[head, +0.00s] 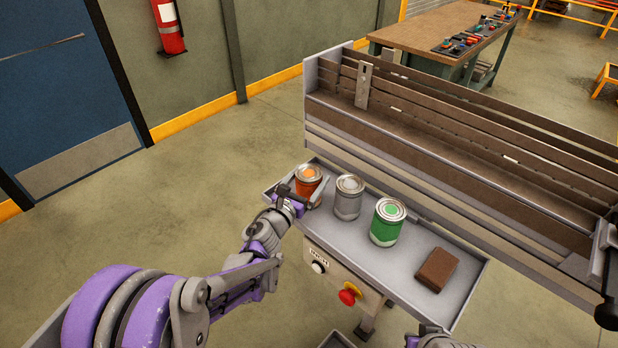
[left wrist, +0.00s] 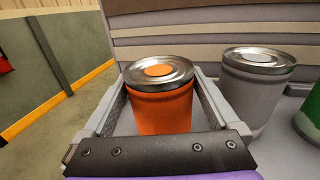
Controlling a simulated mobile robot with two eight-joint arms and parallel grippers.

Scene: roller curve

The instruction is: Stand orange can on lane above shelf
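The orange can (head: 308,181) stands upright at the left end of the grey shelf (head: 405,262). It has a silver lid with an orange centre. My left gripper (head: 302,192) is low at this can, with one finger on each side of it. The left wrist view shows the orange can (left wrist: 162,108) between the open fingers (left wrist: 163,88), with small gaps beside it. The lane (head: 440,165) is a long brown-surfaced channel with slatted side rails, running behind and above the shelf.
A grey can (head: 348,198) stands close to the right of the orange can. Beyond it are a green can (head: 387,223) and a brown block (head: 436,270). A metal bracket (head: 363,85) stands on the lane near its left end. A red button (head: 348,294) sits below the shelf.

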